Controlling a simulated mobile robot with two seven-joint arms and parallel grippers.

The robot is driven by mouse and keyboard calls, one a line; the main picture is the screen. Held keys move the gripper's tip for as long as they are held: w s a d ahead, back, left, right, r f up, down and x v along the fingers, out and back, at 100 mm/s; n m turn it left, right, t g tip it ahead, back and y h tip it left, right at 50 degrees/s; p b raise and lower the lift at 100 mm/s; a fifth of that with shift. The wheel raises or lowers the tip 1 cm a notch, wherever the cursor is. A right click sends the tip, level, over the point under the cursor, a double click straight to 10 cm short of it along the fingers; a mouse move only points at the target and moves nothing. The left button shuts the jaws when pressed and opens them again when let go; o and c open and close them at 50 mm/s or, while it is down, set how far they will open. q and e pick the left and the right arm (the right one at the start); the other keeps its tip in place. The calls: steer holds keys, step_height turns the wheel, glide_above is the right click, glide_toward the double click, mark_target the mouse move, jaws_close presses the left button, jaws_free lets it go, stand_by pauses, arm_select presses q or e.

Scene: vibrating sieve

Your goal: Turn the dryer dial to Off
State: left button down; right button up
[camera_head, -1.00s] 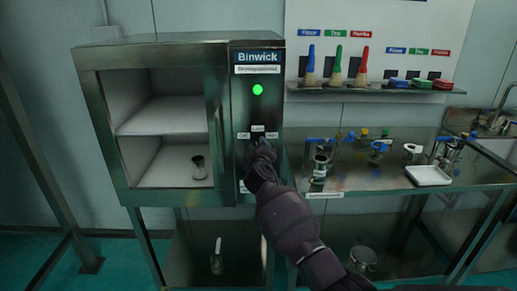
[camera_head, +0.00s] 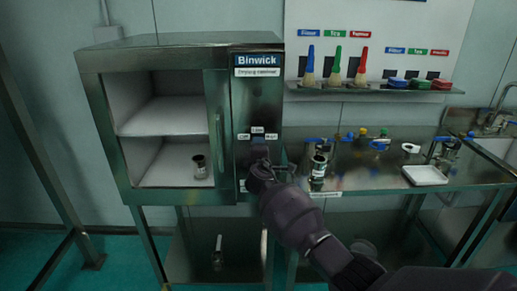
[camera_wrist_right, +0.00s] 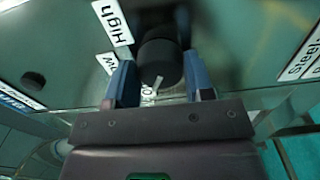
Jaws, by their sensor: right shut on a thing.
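A white mark on the knob points at the partly hidden label nearest my palm, apparently Off (camera_head: 243,137). The indicator lamp (camera_wrist_right: 33,80) is dark. My left gripper is not in view.
A steel table (camera_head: 350,180) at the right holds small containers and a white tray (camera_head: 425,175). A metal cup (camera_head: 200,166) stands inside the dryer. The space before the panel holds only my right arm.

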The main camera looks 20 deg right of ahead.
steer(key=shift+f, duration=0.1)
stand_by(0.5)
steer(key=o, duration=0.9)
steer(key=shift+s, duration=0.1)
steer(key=shift+p+v, duration=0.6)
steer(key=shift+v, duration=4.75)
